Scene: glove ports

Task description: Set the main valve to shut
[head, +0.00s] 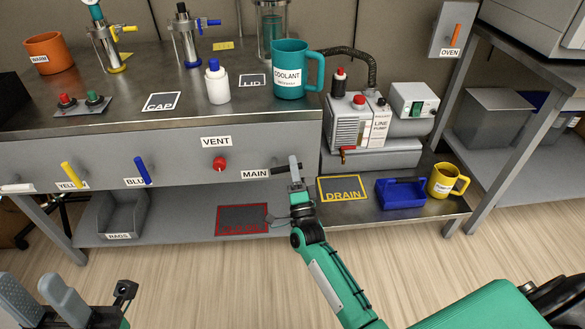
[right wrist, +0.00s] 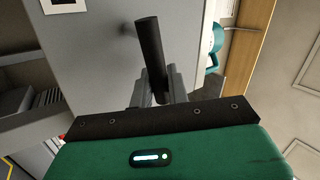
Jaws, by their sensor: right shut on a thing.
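The main valve's black lever handle (head: 280,169) is on the grey front panel, just right of the "MAIN" label (head: 255,174). It lies roughly level along the panel in the head view. My right gripper (head: 295,172) is at the handle's right part, its fingers shut on it and hiding some of it. In the right wrist view the dark bar of the handle (right wrist: 149,48) runs down between the fingers (right wrist: 155,90). My left gripper (head: 42,296) is at the lower left, its two grey fingers apart and empty, away from the panel.
Left of the main valve are the red vent knob (head: 219,163), the blue handle (head: 142,171) and the yellow handle (head: 72,175). A line pump (head: 360,122), blue tray (head: 400,192) and yellow mug (head: 447,181) stand to the right. A teal coolant mug (head: 291,82) is on the bench above.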

